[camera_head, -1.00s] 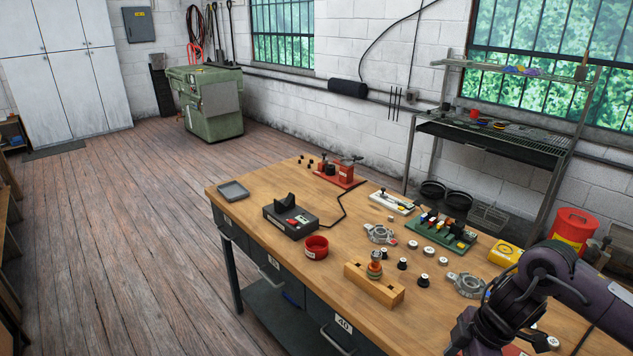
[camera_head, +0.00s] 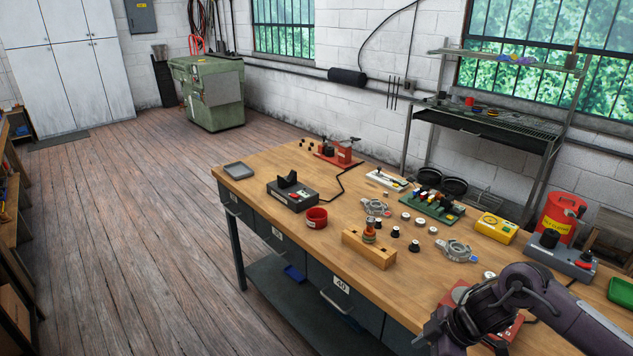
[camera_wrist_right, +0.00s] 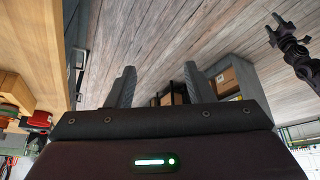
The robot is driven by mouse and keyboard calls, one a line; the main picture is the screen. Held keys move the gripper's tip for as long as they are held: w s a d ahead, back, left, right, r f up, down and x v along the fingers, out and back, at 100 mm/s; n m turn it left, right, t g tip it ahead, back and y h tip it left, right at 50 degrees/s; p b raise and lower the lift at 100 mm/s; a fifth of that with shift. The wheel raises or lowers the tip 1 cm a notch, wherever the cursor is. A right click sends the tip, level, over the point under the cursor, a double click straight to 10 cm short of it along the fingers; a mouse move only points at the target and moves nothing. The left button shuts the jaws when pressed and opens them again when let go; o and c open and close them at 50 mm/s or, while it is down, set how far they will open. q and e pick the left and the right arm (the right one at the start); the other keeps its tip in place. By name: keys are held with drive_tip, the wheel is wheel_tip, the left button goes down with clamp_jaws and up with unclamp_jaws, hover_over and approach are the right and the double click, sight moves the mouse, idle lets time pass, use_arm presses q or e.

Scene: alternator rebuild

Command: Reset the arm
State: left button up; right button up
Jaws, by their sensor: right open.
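My right arm (camera_head: 520,295) comes in from the lower right of the head view, bent in front of the workbench's near edge. Its gripper is cut off at the bottom of that view. In the right wrist view my right gripper (camera_wrist_right: 160,82) shows two dark fingers spread apart with nothing between them. Behind them are the plank floor and a shelf with boxes. A dark arm end, apparently my left gripper (camera_wrist_right: 272,28), shows small at the upper right of the wrist view. Its jaw state is unclear. My left arm is not in the head view.
The wooden workbench (camera_head: 320,250) holds a slotted wooden block (camera_head: 368,250), a red cup (camera_head: 316,218), a black device (camera_head: 292,194), alternator parts, a green board (camera_head: 432,205) and a yellow meter (camera_head: 495,228). The floor (camera_head: 130,240) on the left is clear.

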drive_tip(key=w+a+f+m+t+y+b, duration=0.1)
drive_tip(key=a+f+m+t, duration=0.1)
drive_tip(key=f, duration=0.7)
drive_tip(key=w+a+f+m+t+y+b, duration=0.1)
drive_tip(key=w+a+f+m, duration=0.15)
drive_tip(key=f, duration=0.75)
drive_tip(key=s+d+f+m+h+b, duration=0.1)
drive_tip(key=s+f+m, duration=0.15)
drive_tip(key=f, duration=0.35)
drive_tip(key=s+d+f+m+h, duration=0.1)
drive_tip(key=s+f, duration=0.2)
drive_tip(key=f, duration=0.2)
drive_tip(key=s+d+f+m+h+b, duration=0.1)
drive_tip(key=s+d+f+m+h, duration=0.15)
drive_tip(key=s+f, duration=1.15)
use_arm(q)
wheel_tip(320, 180, down, 5)
drive_tip(key=shift+f+b, duration=0.1)
drive_tip(key=shift+b, duration=0.4)
use_arm(e)
drive_tip(key=s+f+m+g+h, duration=0.1)
drive_tip(key=s+f, duration=0.2)
drive_tip(key=s, duration=0.9)
drive_tip(key=s+d+f+m+g+h, duration=0.1)
drive_tip(key=s+f, duration=0.3)
drive_tip(key=s, duration=0.8)
drive_tip(key=shift+d+f+g+h, duration=0.25)
drive_tip(key=shift+g+h, duration=0.1)
drive_tip(key=shift+g, duration=0.45)
